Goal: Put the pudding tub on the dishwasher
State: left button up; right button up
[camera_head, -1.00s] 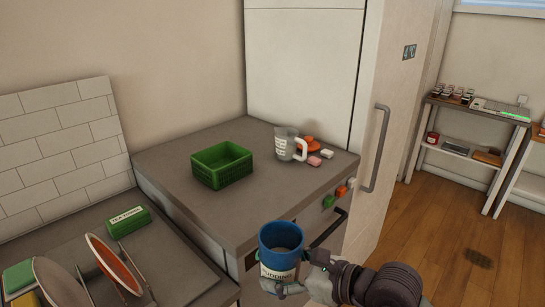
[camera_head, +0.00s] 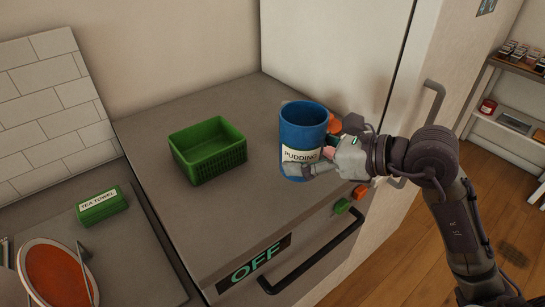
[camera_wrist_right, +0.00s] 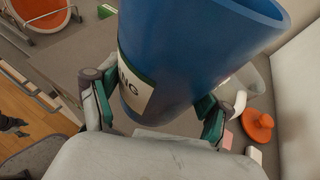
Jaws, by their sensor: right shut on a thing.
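The pudding tub (camera_head: 302,130) is a blue open cylinder with a white PUDDING label. My right gripper (camera_head: 318,168) is shut on it and holds it upright at the front right part of the dishwasher top. I cannot tell whether its base touches the surface. In the right wrist view the tub (camera_wrist_right: 190,45) fills the middle, between my right gripper's fingers (camera_wrist_right: 155,105). The dishwasher (camera_head: 245,215) has a grey top and an OFF panel on its front. My left gripper is not in view.
A green crate (camera_head: 208,165) stands left of the tub on the dishwasher top. An orange object (camera_wrist_right: 257,127) and a grey jug (camera_wrist_right: 257,78) are close beside the tub. A tea towel block (camera_head: 102,206) and an orange plate (camera_head: 55,270) are at the left. The top's front middle is clear.

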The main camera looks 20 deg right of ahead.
jog(key=x, duration=0.2)
jog(key=d+p+x, duration=0.1)
jog(key=x, duration=0.2)
jog(key=f+x, duration=0.1)
jog(key=x, duration=0.1)
jog(key=shift+w+a+f+p, duration=0.15)
jog(key=shift+w+p, duration=0.15)
jog(key=shift+w, duration=0.35)
jog(key=shift+w+a+f, duration=0.2)
jog(key=shift+w+f, duration=0.1)
jog(key=shift+f, duration=0.15)
notch_tip(320, 180, down, 3)
jog(key=shift+f+p, duration=0.15)
jog(key=shift+p, duration=0.35)
jog(key=shift+f, duration=0.25)
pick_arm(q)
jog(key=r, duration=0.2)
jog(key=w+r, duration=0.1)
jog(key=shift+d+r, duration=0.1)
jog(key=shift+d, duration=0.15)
pick_arm(e)
jog(key=shift+f, duration=0.2)
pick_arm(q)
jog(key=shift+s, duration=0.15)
pick_arm(e)
jog(key=o, duration=1.6)
jog(key=shift+c, duration=0.2)
